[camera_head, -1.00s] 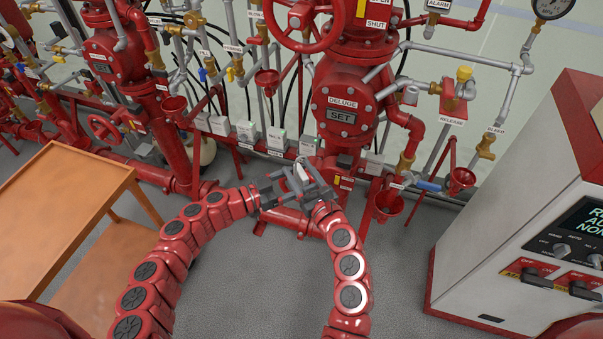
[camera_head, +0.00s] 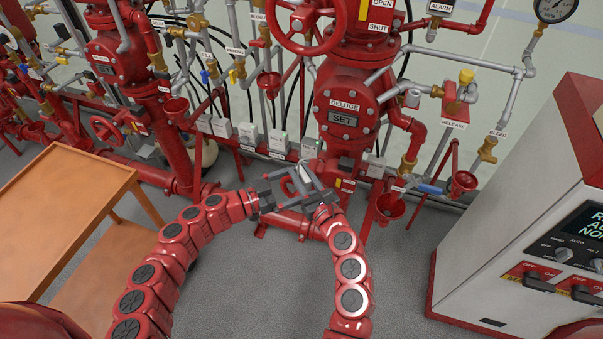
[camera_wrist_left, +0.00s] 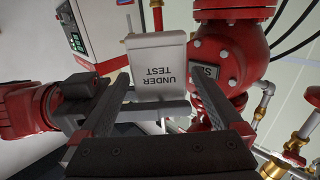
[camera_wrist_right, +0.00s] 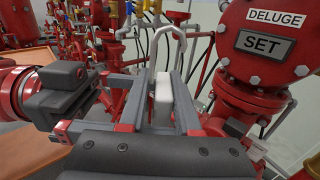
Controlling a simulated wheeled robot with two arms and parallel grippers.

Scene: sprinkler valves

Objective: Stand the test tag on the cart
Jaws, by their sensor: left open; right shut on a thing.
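The test tag (camera_wrist_left: 157,65) is a white plate. It reads UNDER TEST, upside down in the left wrist view. In the right wrist view the tag (camera_wrist_right: 163,100) is seen edge-on, with a metal hook on top. My right gripper (camera_head: 310,190) is shut on it, one finger on each side in the right wrist view (camera_wrist_right: 164,88). My left gripper (camera_head: 284,186) is open, its fingers spread to either side of the tag in the left wrist view (camera_wrist_left: 160,82). The orange cart (camera_head: 75,195) stands at left; its visible top is bare.
Red valve pipework with the deluge valve (camera_head: 345,105) and small labelled grey boxes (camera_head: 248,133) lies just beyond my grippers. A white and red control cabinet (camera_head: 520,190) stands at right. Grey floor (camera_head: 250,285) is open between cart and cabinet.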

